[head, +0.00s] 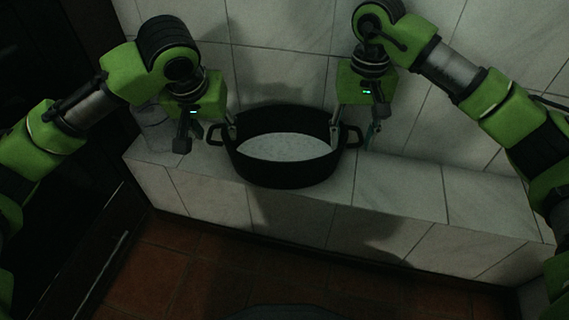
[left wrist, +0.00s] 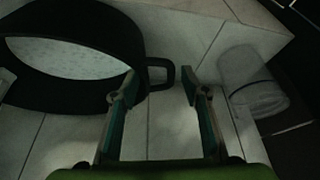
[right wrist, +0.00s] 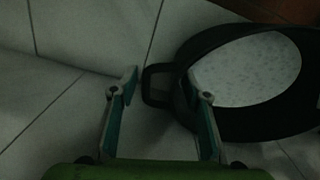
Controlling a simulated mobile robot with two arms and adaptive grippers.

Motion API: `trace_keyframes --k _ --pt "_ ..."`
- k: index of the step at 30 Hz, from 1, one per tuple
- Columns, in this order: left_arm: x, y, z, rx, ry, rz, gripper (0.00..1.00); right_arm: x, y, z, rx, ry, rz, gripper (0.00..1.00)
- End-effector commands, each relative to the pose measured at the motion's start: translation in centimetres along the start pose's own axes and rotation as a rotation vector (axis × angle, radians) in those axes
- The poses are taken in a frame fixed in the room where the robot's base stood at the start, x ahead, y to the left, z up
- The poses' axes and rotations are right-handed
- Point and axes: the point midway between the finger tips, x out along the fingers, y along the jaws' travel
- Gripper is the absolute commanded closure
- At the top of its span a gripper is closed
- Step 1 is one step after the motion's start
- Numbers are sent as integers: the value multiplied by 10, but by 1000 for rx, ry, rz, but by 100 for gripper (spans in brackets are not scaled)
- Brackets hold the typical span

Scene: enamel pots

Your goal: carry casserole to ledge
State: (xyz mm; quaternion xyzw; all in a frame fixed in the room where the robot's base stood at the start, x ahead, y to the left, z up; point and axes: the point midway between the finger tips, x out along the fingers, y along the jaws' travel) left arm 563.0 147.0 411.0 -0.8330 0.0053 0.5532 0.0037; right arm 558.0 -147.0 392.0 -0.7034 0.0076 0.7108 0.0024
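The casserole (head: 285,170) is a black oval pot with a pale speckled inside and a loop handle at each end. It stands upright on the white tiled ledge (head: 400,190). My left gripper (head: 207,138) is open at the casserole's left handle; in the left wrist view its fingertips (left wrist: 160,88) are apart, with the handle end (left wrist: 163,74) between them. My right gripper (head: 353,132) is open at the right handle; in the right wrist view its fingertips (right wrist: 165,88) are apart around the handle (right wrist: 154,86). Neither gripper visibly clamps a handle.
A clear glass jar (left wrist: 250,82) stands on the ledge just left of my left gripper. A tiled wall (head: 280,75) rises close behind the casserole. The ledge to the right is bare. A dark cabinet (head: 95,250) stands at the left, above a terracotta floor (head: 190,265).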

Motion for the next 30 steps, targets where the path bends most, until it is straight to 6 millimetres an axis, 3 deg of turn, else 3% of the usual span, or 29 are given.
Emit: trace_keyframes --k 10,14,24,30 --pt "-1 2 2 5 -5 3 52 -3 -1 -2 5 7 -5 51" --pt "-11 2 1 6 -5 3 52 -3 -1 -2 6 8 -6 51" --pt "-80 2 0 5 -1 4 52 -3 -1 -2 7 9 -7 51" --pt "-110 1 0 4 -1 2 52 -3 -1 -2 7 9 -7 51"
